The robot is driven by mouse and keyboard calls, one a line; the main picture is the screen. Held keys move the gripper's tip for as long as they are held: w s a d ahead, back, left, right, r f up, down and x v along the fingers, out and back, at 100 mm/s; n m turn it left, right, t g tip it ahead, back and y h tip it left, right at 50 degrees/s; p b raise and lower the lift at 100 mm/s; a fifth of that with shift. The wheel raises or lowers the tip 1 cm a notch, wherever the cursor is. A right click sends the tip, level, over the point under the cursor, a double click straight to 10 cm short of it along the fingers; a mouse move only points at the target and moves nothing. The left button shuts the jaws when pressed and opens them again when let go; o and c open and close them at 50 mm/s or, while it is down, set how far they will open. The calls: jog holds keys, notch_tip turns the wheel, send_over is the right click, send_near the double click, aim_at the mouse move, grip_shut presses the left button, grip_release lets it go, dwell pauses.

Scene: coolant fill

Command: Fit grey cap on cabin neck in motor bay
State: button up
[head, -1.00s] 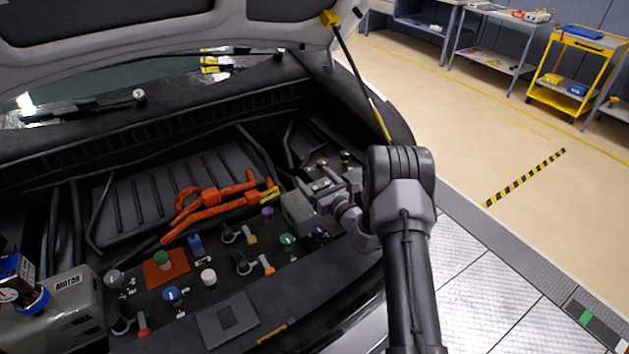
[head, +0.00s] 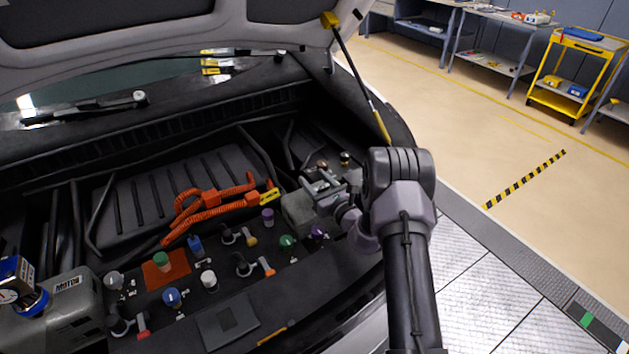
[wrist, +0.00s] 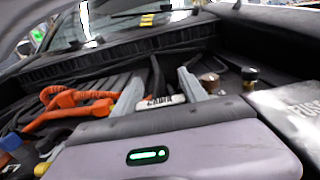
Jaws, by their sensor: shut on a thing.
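My gripper (head: 320,184) is low over the right side of the motor bay, just behind a grey box. In the wrist view its two pale fingers (wrist: 160,91) stand apart, with a white CABIN label (wrist: 160,100) showing between them. It is shut on the grey cap, though the cap can hardly be made out between the fingers. A brownish round fitting (wrist: 209,82) and a black-topped brass fitting (wrist: 250,76) stand just right of the fingers. I cannot tell which opening is the cabin neck, nor whether the cap touches it.
The grey box (head: 297,209) is close to my gripper. Orange cables (head: 215,203) lie to the left. Several coloured caps, among them green (head: 287,241) and purple (head: 267,214), stand in front. The hood strut (head: 358,75) rises behind.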

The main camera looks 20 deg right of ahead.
jog(key=shift+h, duration=0.3)
jog(key=m+h, duration=0.2)
jog(key=h, duration=0.1)
jog(key=shift+d+m+p, duration=0.3)
jog(key=shift+d+f+m+h, duration=0.1)
jog(key=shift+d+m+h, duration=0.15)
jog(key=shift+h, duration=0.45)
jog(key=m+h, duration=0.2)
jog(key=h, duration=0.1)
jog(key=shift+s+d+p, duration=0.1)
jog(key=shift+d+p, duration=0.15)
jog(key=shift+p, duration=0.45)
jog(key=shift+d+m+g+h+p, duration=0.25)
jog(key=shift+m+h+p, duration=0.45)
jog(key=shift+p, duration=1.3)
